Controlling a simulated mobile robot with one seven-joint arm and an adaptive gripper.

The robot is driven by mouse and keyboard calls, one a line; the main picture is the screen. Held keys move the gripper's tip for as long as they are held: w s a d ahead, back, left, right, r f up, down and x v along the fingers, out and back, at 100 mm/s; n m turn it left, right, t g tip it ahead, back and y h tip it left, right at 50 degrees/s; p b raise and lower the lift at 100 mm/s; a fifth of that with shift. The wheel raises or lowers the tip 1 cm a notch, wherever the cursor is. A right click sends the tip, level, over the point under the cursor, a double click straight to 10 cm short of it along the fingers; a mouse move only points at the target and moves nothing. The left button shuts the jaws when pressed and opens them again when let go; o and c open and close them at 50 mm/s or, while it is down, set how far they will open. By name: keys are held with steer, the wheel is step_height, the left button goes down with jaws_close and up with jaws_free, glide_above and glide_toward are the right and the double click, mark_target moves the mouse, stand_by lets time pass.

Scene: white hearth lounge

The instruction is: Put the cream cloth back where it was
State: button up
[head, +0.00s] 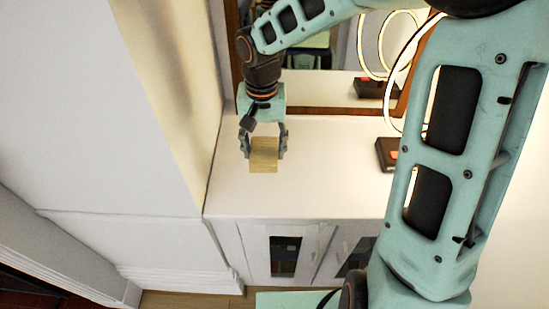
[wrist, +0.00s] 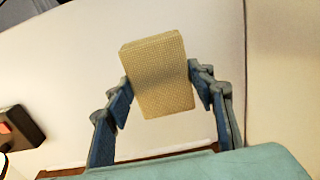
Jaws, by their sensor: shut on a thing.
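The cream cloth (head: 264,153) is a small tan, woven-looking folded block. It is between the fingers of my gripper (head: 263,143), over the white cabinet top (head: 330,190) near its left end. In the wrist view the cloth (wrist: 158,75) sits between the two fingertips of my gripper (wrist: 160,90), slightly tilted. My gripper is shut on it. I cannot tell whether the cloth touches the cabinet top or hangs just above it.
A lamp with glowing rings stands on a dark base (head: 387,154) to the right on the cabinet top. A wood-framed mirror (head: 310,106) is behind. A white wall block (head: 110,130) rises at the left. The cabinet top between cloth and lamp is clear.

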mark_target(273, 144)
steer(key=f, duration=0.1)
steer(key=w+d+f, duration=0.1)
steer(key=d+f, duration=0.1)
steer(key=shift+w+d+f, duration=0.1)
steer(key=shift+w+f, duration=0.15)
steer(key=shift+w, duration=0.15)
steer(key=shift+w+d+f, duration=0.1)
steer(key=shift+f, duration=0.8)
steer(key=shift+w+d+f, duration=0.1)
steer(key=shift+f, duration=0.8)
steer(key=o, duration=1)
step_height(273, 144, up, 12)
steer(key=shift+r+p, duration=0.1)
steer(key=shift+p, duration=0.35)
